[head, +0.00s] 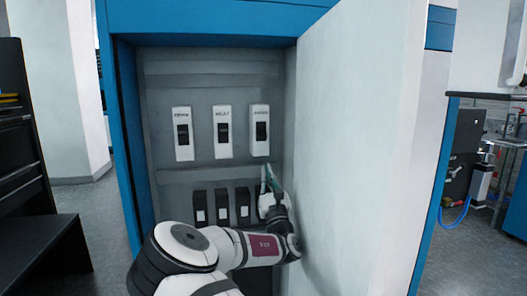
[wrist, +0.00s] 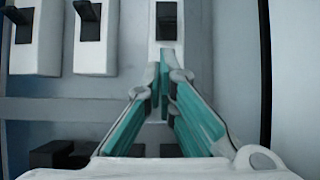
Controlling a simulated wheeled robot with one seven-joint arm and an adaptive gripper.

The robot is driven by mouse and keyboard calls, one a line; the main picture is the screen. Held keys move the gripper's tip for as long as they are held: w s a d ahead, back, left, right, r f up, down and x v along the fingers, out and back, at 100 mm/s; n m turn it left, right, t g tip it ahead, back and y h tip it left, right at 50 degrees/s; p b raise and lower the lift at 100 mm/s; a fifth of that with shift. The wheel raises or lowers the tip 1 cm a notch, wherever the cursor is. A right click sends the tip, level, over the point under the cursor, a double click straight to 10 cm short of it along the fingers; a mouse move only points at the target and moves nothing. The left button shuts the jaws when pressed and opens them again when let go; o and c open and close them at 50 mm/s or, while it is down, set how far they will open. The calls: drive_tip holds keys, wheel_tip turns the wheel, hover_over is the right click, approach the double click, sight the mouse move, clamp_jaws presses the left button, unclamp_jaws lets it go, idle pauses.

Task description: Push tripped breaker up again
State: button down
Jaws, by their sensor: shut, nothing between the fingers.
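Three white breakers with black levers stand in a row in the open cabinet: the left breaker (head: 183,152), the middle breaker (head: 223,149) and the right breaker (head: 260,147). In the wrist view, the left (wrist: 37,58) and middle (wrist: 96,50) levers jut out at the top of their slots. The right breaker's lever (wrist: 166,32) looks different, with its dark block low in the slot. My gripper (head: 266,176) is shut and empty, just below the right breaker. In the wrist view its teal fingers (wrist: 164,80) meet over the breaker's lower end, hiding part of it; contact cannot be told.
Smaller black modules (head: 222,206) sit in a lower row, left of my gripper. The open white cabinet door (head: 350,150) stands close on the right of my arm. The cabinet's blue frame (head: 128,140) bounds the left side.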

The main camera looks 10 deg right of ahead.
sight(262, 135)
drive_tip(key=shift+w, duration=0.1)
drive_tip(key=x, duration=0.9)
drive_tip(key=shift+w+r, duration=0.3)
drive_tip(key=shift+s+r+g+p, duration=0.2)
drive_tip(key=shift+g+p, duration=0.1)
drive_tip(key=shift+p, duration=0.15)
